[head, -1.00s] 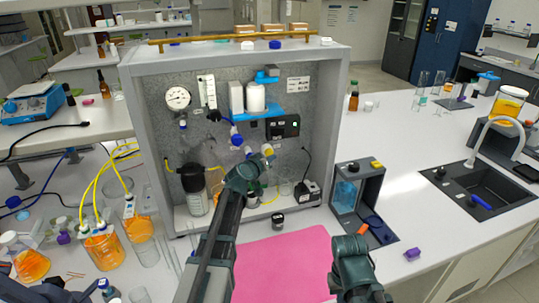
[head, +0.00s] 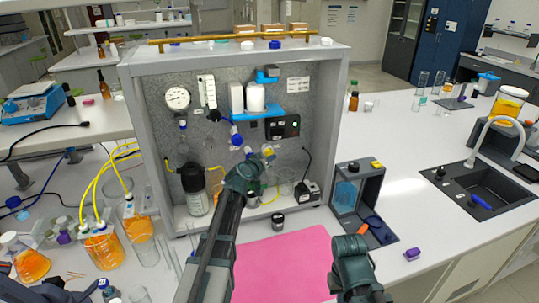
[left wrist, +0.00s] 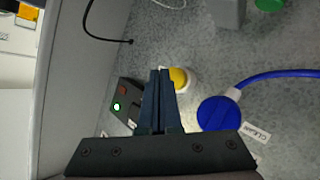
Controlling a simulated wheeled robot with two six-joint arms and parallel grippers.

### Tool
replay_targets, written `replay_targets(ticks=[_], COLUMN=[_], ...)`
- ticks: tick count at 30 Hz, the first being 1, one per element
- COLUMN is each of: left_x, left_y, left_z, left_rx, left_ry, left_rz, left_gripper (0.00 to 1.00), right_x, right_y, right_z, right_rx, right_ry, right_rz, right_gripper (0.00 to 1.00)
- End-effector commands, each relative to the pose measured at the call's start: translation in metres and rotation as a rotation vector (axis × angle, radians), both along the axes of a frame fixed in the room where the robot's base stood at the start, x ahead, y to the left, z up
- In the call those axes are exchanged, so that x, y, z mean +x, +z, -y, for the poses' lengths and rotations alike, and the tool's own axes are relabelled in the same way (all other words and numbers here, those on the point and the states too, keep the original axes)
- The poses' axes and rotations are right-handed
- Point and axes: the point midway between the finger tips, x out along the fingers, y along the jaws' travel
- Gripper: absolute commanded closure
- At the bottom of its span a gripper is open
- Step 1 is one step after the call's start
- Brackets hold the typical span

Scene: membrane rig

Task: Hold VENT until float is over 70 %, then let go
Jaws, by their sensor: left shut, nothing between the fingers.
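A yellow button on a white round base (left wrist: 178,78) is on the grey panel; it also shows in the head view (head: 268,152) just past my left gripper (head: 262,160). I cannot read a VENT label on it. In the left wrist view my left gripper's fingers (left wrist: 160,72) are shut and empty, their tips overlapping the button's left edge. Whether they touch or press it cannot be told.
A blue knob (left wrist: 218,113) with a hose sits right of the button. A dark box (left wrist: 122,105) with green and red lights is on the left. A round gauge (head: 178,97) is beside the flow tube.

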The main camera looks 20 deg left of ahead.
Motion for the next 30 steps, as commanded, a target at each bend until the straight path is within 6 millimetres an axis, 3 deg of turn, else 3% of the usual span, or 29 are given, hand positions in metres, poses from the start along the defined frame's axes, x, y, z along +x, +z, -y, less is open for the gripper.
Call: replay_targets(ticks=[30], left_x=[0.0098], left_y=[0.0002], left_z=[-0.0067], left_rx=[0.000], left_ry=[0.000], left_rz=[0.000], left_gripper=[1.00], right_x=[0.0000], right_y=[0.0002], right_z=[0.0000], right_rx=[0.000], right_ry=[0.000], right_rz=[0.000], right_gripper=[1.00])
